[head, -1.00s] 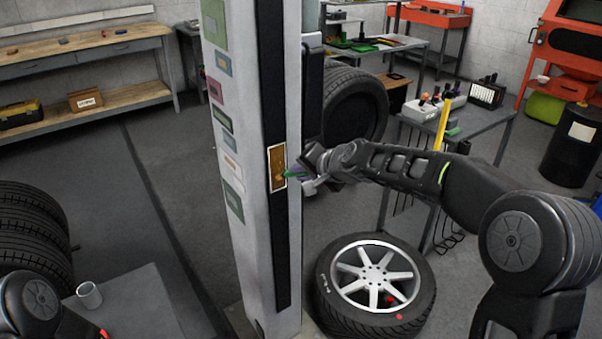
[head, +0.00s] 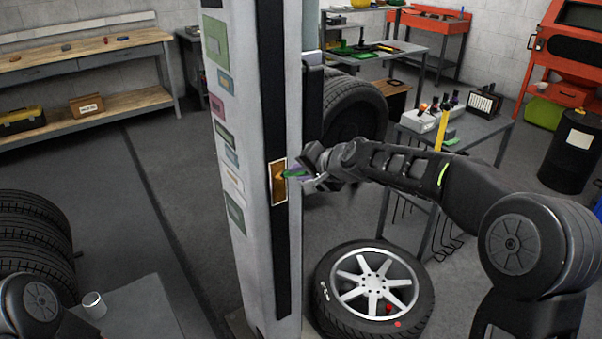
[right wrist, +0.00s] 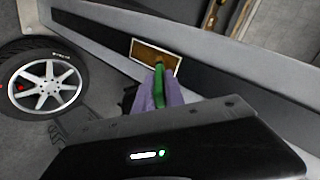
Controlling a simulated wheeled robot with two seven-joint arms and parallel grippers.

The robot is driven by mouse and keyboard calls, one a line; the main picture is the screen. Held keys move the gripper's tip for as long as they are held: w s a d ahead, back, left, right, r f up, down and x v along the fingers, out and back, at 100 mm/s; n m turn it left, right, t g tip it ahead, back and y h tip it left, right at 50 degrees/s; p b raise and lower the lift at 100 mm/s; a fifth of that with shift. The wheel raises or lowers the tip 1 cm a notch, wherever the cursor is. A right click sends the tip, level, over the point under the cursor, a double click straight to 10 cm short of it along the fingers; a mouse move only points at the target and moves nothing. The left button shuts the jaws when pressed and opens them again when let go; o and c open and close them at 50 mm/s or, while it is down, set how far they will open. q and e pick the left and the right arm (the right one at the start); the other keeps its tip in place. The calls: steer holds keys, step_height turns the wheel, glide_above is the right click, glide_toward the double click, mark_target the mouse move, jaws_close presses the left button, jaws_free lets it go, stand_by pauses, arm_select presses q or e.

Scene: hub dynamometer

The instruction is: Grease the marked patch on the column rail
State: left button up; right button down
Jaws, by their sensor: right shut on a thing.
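The marked patch (head: 279,193) is a brown-gold rectangle with a pale border on the black rail (head: 283,270) of the grey column (head: 249,240). It also shows in the right wrist view (right wrist: 144,53). My right gripper (head: 305,174) is just right of the patch, shut on a green tool (head: 294,173). In the right wrist view the green tool (right wrist: 159,86) sits between purple fingers, its end at the patch's lower edge in that picture. I cannot tell if its tip touches. An orange-brown area shows on the patch beside the tip.
A wheel (head: 372,285) lies on the floor right of the column's foot. A tyre (head: 352,115) stands behind the column. A grey table (head: 480,130) stands behind my right arm.

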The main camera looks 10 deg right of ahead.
steer(key=shift+r, duration=0.4)
steer(key=shift+r+p, duration=1.55)
steer(key=shift+r, duration=0.25)
steer(key=shift+f, duration=0.1)
steer(key=shift+f+b, duration=1.75)
steer(key=shift+f, duration=0.05)
steer(key=shift+f+b, duration=1.7)
steer(key=shift+f, duration=0.15)
